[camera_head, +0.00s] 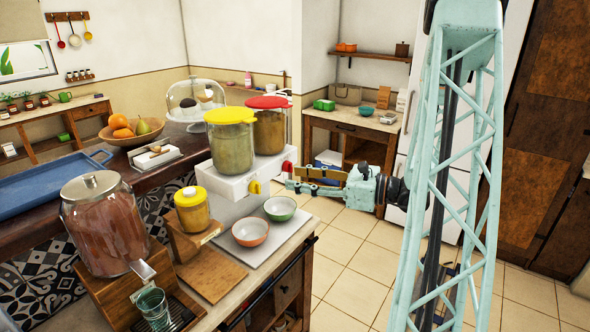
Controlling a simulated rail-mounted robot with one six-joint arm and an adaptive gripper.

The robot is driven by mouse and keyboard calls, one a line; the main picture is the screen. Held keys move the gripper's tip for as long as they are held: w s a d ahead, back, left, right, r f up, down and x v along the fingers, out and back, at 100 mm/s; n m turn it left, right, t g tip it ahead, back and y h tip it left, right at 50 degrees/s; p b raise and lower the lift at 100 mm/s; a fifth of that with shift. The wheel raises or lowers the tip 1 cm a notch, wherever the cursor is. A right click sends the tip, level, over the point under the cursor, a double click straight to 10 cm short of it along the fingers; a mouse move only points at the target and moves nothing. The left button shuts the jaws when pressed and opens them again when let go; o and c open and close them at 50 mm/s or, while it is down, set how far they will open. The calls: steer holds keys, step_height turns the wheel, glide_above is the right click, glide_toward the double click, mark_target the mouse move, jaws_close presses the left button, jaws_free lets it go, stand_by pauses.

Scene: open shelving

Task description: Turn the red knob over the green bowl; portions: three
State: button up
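A white dispenser (228,183) carries two clear canisters, one with a yellow lid (229,115) and one with a red lid (269,102). The red knob (287,167) is on its front at the right, and a yellow knob (254,187) is left of it. The green bowl (280,208) stands below the red knob, empty as far as I can see. My gripper (291,182) reaches in from the right, with its tips close beside the red knob. Whether they touch it, and how wide the fingers are apart, is unclear.
An orange bowl (250,232) stands left of the green bowl. A yellow-lidded jar (191,209) and a drink dispenser (104,225) with a glass (153,306) are further left. A cake dome (196,103) is behind. Tiled floor (350,270) is open to the right.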

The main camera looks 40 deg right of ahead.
mark_target(289, 167)
steer(key=s+d+f+m+t+h, duration=0.1)
steer(key=d+m+h, duration=0.1)
steer(key=d, duration=0.3)
steer(key=s+d+f+m+t+h, duration=0.1)
steer(key=s+d+f, duration=0.1)
steer(key=d, duration=0.3)
steer(key=shift+f+m+h, duration=0.2)
steer(key=shift+m+h, duration=0.2)
steer(key=shift+w+a, duration=0.1)
steer(key=shift+w, duration=0.1)
steer(key=x, duration=1.3)
steer(key=shift+w+b, duration=0.2)
steer(key=shift+b, duration=0.1)
steer(key=shift+r, duration=0.1)
steer(key=shift+c, duration=0.3)
steer(key=c, duration=0.8)
